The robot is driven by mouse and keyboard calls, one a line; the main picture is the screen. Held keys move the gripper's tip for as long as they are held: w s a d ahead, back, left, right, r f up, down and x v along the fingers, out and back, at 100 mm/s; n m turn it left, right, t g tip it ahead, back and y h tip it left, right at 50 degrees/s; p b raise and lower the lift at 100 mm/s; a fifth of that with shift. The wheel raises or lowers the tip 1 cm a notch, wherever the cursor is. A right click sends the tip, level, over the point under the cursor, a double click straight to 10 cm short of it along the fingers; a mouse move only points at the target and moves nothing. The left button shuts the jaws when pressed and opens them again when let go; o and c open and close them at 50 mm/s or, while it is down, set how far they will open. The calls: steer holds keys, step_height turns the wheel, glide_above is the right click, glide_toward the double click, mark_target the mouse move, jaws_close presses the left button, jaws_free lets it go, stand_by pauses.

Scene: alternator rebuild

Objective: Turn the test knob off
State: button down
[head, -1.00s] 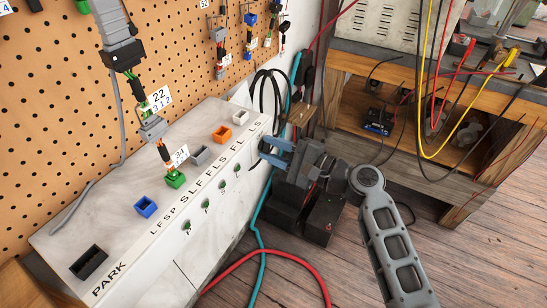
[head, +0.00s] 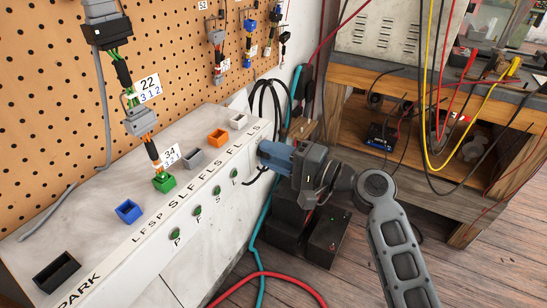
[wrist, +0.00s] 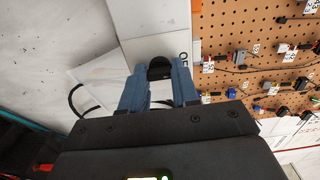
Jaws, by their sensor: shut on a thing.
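The test knob (wrist: 159,68) is a round black knob on a white panel in the wrist view. The blue fingers of my gripper (wrist: 159,80) lie on either side of it and are shut on it. Part of a printed label shows just right of the knob, partly cut off by a finger. In the head view my gripper (head: 264,152) is at the right end of the white test box (head: 150,245). The knob is hidden there behind the fingers, and its setting cannot be read.
Coloured sockets line the box top; a plug stands in the green one (head: 164,182). Green indicators (head: 197,210) line its front. Black cables (head: 268,95), a teal cable (head: 262,225) and black blocks (head: 325,238) are near my gripper. A wooden bench (head: 470,190) stands right.

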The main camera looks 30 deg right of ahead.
steer(key=shift+f, duration=0.1)
steer(key=c, duration=0.8)
jaws_free()
steer(key=shift+c, duration=0.2)
steer(key=v, duration=0.8)
steer(key=s+f+n+g+h+p, duration=0.15)
steer(key=s+f+h, duration=0.3)
steer(key=s, duration=0.55)
steer(key=s+f+n+h+p, duration=0.15)
steer(key=s+f+h, duration=0.3)
steer(key=s, duration=0.45)
steer(key=s+a+r+n+t+h+p, duration=0.1)
steer(key=s+a+r+n+p, duration=0.2)
steer(key=s+r+n, duration=0.5)
steer(key=s+a+r, duration=0.1)
steer(key=s+r, duration=0.4)
steer(key=s, duration=0.4)
steer(key=shift+s+a+r+p, duration=0.2)
steer(key=shift+r+p, duration=0.1)
steer(key=shift+r, duration=0.1)
